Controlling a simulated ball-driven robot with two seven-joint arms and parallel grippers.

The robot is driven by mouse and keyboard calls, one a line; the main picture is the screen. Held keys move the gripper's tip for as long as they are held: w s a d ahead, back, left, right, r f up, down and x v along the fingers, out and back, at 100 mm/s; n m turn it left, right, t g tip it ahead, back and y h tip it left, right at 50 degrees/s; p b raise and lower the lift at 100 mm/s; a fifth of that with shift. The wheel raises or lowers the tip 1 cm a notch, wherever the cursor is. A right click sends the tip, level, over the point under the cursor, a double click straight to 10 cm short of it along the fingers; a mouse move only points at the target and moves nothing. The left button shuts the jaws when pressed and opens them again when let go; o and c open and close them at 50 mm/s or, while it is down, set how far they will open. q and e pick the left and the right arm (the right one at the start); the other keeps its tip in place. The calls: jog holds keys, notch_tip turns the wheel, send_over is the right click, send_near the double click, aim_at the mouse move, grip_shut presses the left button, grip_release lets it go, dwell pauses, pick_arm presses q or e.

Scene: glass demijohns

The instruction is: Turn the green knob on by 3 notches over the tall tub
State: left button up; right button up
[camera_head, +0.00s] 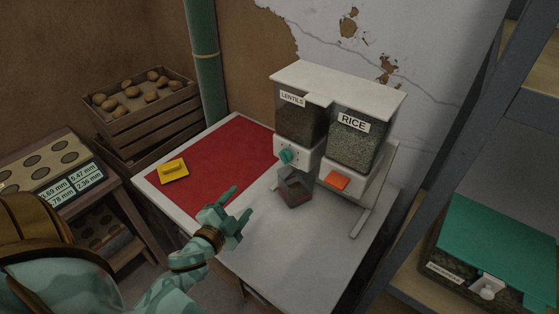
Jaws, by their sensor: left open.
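The green knob (286,156) sits on the white front of the left dispenser, below the bin labelled LENTILS (300,122). A dark tub (295,189) stands on the table under that dispenser. Its inside is mostly hard to make out, and I cannot tell whether it is the tall one. My left gripper (241,206) is in front of the dispenser, to the left of and below the knob. It is open and empty, apart from the knob and the tub. My right gripper is not in view.
The right bin, labelled RICE (353,145), has an orange part (337,181) on its front. A red mat (215,163) with a yellow block (173,171) covers the table's left side. A crate of potatoes (143,125) stands behind left. The front of the white table (315,235) is clear.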

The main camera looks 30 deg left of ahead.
pick_arm(q)
notch_tip(320, 180, up, 3)
jog(key=m+t+h, duration=0.2)
jog(key=m+h, duration=0.1)
send_near(282, 160)
jog(key=shift+m+h, duration=0.3)
jog(key=shift+h, duration=0.1)
jog(key=w, duration=0.9)
jog(key=shift+w+r, duration=0.1)
jog(key=c, duration=1)
